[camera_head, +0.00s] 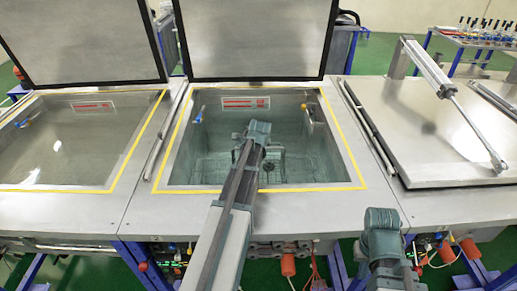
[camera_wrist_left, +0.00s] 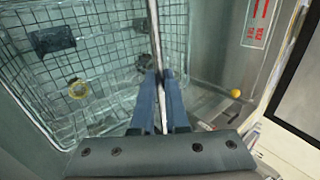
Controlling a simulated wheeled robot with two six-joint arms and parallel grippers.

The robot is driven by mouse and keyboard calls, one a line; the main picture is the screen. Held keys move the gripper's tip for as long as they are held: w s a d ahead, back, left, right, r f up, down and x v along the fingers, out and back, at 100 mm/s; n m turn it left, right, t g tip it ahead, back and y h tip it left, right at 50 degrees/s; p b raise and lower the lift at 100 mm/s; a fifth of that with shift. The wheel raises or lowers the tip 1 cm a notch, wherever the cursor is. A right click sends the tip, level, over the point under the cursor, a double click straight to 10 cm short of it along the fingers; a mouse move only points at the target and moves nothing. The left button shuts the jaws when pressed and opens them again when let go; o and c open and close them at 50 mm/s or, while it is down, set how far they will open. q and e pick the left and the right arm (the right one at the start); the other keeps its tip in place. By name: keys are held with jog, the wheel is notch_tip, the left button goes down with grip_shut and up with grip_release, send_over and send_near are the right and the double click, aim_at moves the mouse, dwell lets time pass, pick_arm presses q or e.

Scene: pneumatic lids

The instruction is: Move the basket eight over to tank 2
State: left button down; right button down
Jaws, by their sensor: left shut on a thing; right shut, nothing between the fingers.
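A wire-mesh basket (camera_head: 296,166) sits down inside the open middle tank (camera_head: 354,187). The basket's grid wall (camera_wrist_left: 98,50) fills the left half of the left wrist view. My left gripper (camera_wrist_left: 161,100) is shut on a thin upright metal bar, which looks like the basket's handle. In the head view my left arm reaches into the middle tank and hides part of the basket. My right gripper (camera_head: 385,240) is shut and empty, in front of the tanks at the lower right. The tank numbers cannot be read, so I cannot tell which is tank 2.
The left tank (camera_head: 70,150) is open and holds clear liquid, with no basket visible. Raised lids (camera_head: 255,38) stand behind both open tanks. The right tank has a shut metal lid (camera_head: 430,130) with a pneumatic cylinder (camera_head: 428,68) above it. A rack table (camera_head: 470,40) stands behind.

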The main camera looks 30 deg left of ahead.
pick_arm(q)
jog(key=c, duration=0.8)
grip_release()
jog(key=shift+c, duration=0.2)
jog(key=p+v, duration=1.1)
jog(key=v, duration=0.3)
jog(key=shift+w, duration=0.1)
notch_tip(320, 180, up, 12)
jog(key=p, duration=1.2)
